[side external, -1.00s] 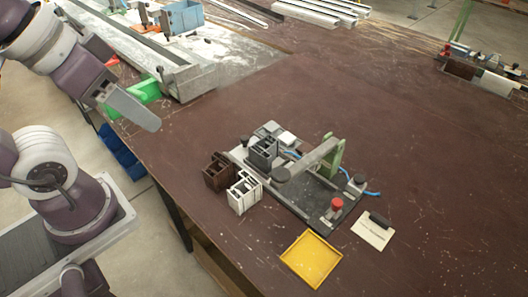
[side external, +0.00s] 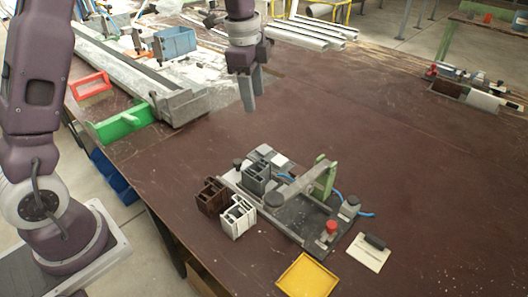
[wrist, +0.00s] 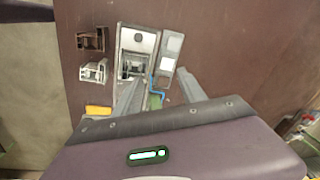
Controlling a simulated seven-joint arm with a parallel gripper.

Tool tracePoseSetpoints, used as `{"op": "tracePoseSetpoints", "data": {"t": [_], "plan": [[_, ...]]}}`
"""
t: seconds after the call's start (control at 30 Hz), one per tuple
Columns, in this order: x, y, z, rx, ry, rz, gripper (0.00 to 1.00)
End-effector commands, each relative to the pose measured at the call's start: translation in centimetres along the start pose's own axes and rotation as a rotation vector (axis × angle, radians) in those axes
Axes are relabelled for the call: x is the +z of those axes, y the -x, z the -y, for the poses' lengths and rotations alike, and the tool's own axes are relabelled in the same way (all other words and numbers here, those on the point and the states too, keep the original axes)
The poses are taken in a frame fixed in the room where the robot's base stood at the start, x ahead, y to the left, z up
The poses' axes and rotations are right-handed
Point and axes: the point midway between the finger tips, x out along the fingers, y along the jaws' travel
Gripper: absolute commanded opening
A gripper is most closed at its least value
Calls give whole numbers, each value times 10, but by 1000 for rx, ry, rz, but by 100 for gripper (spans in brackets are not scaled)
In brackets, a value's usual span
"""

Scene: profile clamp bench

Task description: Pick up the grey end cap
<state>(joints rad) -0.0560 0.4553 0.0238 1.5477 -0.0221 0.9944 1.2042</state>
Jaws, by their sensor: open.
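A small light-grey square piece (side external: 265,150), which looks like the grey end cap, lies on a flat holder behind the grey profile block (side external: 256,179). A white square piece (side external: 281,160) lies beside it. In the wrist view the holder shows two pale squares; the upper one (wrist: 175,43) seems to be the grey cap, but I cannot tell their shades apart surely. My gripper (side external: 251,100) points down, open and empty, well above the table and behind the holder in the side view. Its two spread fingers (wrist: 158,78) show in the wrist view.
A dark clamp fixture (side external: 302,222) with a green bracket (side external: 325,178) and red knob (side external: 332,227) stands in front of the holder. A brown block (side external: 212,196) and a white block (side external: 238,217) sit at its left. A yellow tray (side external: 307,276) lies nearer.

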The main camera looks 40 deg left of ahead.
Motion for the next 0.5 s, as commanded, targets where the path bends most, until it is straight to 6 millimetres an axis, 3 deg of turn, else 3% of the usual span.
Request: {"op": "tracePoseSetpoints", "data": {"t": [0.03, 0.1, 0.2, 0.3, 0.5], "plan": [[-4, -36, 18, 39, -96, 16, 48], [-6, -80, 37, 80, -239, 26, 48], [-7, -127, 50, 121, -384, 30, 48], [-7, -151, 55, 140, -458, 29, 48], [-3, -178, 51, 147, -477, 29, 48]]}}
